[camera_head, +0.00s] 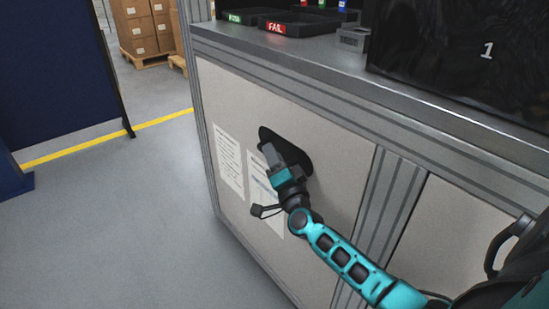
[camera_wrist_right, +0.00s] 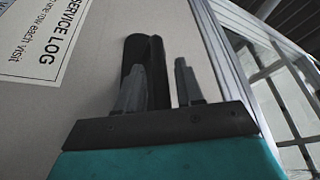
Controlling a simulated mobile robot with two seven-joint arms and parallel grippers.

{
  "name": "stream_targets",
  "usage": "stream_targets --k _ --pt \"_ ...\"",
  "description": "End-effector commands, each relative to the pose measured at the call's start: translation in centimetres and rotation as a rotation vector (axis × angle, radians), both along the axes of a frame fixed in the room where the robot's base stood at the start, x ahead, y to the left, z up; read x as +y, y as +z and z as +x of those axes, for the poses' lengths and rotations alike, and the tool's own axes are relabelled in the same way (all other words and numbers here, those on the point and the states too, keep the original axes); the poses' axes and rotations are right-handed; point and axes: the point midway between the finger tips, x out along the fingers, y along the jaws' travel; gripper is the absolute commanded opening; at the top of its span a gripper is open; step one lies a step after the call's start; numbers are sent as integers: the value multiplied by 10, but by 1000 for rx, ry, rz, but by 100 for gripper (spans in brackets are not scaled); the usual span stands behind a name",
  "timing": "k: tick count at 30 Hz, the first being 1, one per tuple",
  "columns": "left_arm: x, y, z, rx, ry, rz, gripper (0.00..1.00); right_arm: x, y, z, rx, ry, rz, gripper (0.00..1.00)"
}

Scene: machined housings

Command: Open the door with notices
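The door with notices (camera_head: 325,120) is a pale panel in a grey aluminium frame on the cabinet front, and it looks flush. Two white notices, a left one (camera_head: 229,158) and a right one (camera_head: 258,176), are on it. The right one is partly hidden by my arm. A black handle (camera_head: 296,155) sits beside them. My right gripper (camera_head: 268,153) is at the handle. In the right wrist view its fingers (camera_wrist_right: 160,88) are apart, with the dark handle bar (camera_wrist_right: 157,62) by the left finger and a gap before the right finger. The "SERVICE LOG" notice (camera_wrist_right: 40,42) shows there too. My left gripper is not in view.
The cabinet top (camera_head: 330,58) carries dark trays, one labelled FAIL (camera_head: 276,27), and a black box marked 1 (camera_head: 470,55). A dark blue partition (camera_head: 55,75) stands at the left. The grey floor (camera_head: 130,230) before the cabinet is clear. Cartons (camera_head: 142,28) stand behind.

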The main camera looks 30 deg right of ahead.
Motion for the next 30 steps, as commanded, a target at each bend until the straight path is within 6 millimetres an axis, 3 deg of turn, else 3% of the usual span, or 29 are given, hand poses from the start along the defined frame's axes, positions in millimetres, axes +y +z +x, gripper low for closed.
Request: stream_targets --k 11,30 --pt "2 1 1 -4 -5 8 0 0 0 0 0 0 0 0" --pt "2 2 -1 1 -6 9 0 0 0 0 -1 -11 2 0"
